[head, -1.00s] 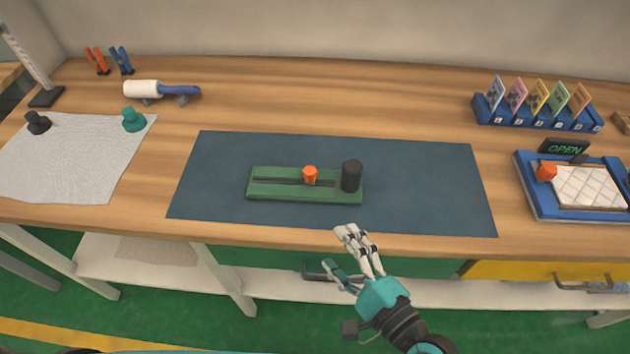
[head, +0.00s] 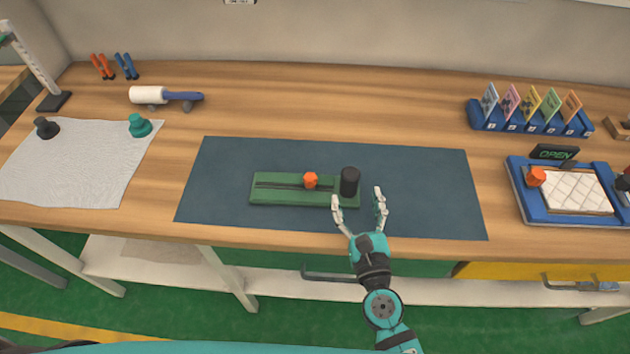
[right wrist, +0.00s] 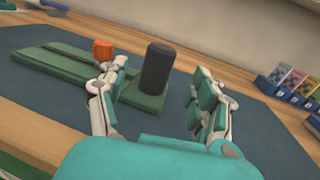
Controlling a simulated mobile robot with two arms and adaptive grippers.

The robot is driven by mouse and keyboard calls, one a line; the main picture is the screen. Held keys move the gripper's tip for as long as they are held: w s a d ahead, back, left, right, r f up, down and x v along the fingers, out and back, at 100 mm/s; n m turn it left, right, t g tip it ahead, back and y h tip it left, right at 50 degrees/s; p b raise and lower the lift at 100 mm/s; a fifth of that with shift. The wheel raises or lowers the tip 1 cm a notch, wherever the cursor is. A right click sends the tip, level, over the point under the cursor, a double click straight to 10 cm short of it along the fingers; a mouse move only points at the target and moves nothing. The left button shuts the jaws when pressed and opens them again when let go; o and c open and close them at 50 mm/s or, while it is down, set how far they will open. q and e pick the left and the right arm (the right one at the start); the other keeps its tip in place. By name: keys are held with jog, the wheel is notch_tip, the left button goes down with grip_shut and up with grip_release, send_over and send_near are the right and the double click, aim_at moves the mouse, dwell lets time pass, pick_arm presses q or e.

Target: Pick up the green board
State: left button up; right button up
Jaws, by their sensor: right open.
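The green board (head: 275,198) lies flat on the dark blue mat (head: 420,190). It carries an orange knob (head: 311,180) near its middle and a black cylinder (head: 349,181) at its right end. My right gripper (head: 359,197) is open and empty at the board's right end, on its near side. In the right wrist view the green board (right wrist: 60,68) lies ahead, and the black cylinder (right wrist: 157,66) shows between the open fingers (right wrist: 157,85). I cannot tell whether the fingers touch the board. My left gripper is not in view.
A white cloth (head: 75,165) with two knobs lies at the left. A blue tray (head: 520,200) with a small quilted pad stands at the right. A card rack (head: 530,122) stands at the back right, a lint roller (head: 150,95) at the back left. The table behind the mat is clear.

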aim_at(352, 185)
jog(key=shift+x, duration=0.8)
jog(key=p+x, duration=0.1)
jog(key=x, duration=0.4)
jog(key=shift+w+p, duration=0.15)
jog(key=shift+p, duration=0.25)
grip_shut()
jog(key=shift+r, duration=0.1)
